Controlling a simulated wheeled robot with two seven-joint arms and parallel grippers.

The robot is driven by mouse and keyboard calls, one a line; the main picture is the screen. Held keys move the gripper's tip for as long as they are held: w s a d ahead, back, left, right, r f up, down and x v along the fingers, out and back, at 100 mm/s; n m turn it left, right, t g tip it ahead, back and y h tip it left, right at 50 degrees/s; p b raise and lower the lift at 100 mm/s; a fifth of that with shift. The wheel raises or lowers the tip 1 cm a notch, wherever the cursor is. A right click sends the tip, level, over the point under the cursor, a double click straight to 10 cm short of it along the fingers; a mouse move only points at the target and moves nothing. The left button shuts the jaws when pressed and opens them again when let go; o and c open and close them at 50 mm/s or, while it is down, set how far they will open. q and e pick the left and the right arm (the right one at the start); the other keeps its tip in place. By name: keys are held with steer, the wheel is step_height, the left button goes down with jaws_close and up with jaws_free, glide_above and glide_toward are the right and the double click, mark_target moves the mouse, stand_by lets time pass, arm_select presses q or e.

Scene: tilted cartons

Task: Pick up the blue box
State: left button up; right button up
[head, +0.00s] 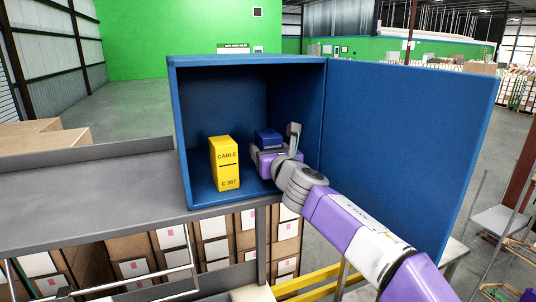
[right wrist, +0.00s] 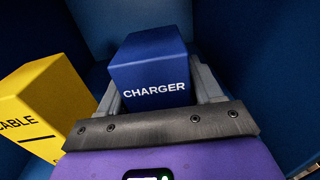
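The blue box (head: 268,137) is inside a blue open-fronted cabinet (head: 184,130), to the right of a yellow box. In the right wrist view the blue box (right wrist: 150,62) reads "CHARGER" and sits between the two fingers of my right gripper (right wrist: 160,85). The fingers stand on either side of it, spread apart; small gaps or contact at its sides are hard to tell. In the head view my right gripper (head: 275,150) reaches into the cabinet and hides the lower part of the blue box. My left gripper is not in view.
A yellow box (head: 225,163) marked "CABLE C 367" stands upright just left of my right gripper; it also shows in the right wrist view (right wrist: 40,105). The cabinet door (head: 405,140) is swung open to the right, behind my right arm. The grey shelf (head: 90,195) at left is bare.

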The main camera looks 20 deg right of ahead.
steer(key=c, duration=0.7)
steer(key=shift+c, duration=0.2)
steer(key=shift+r, duration=0.15)
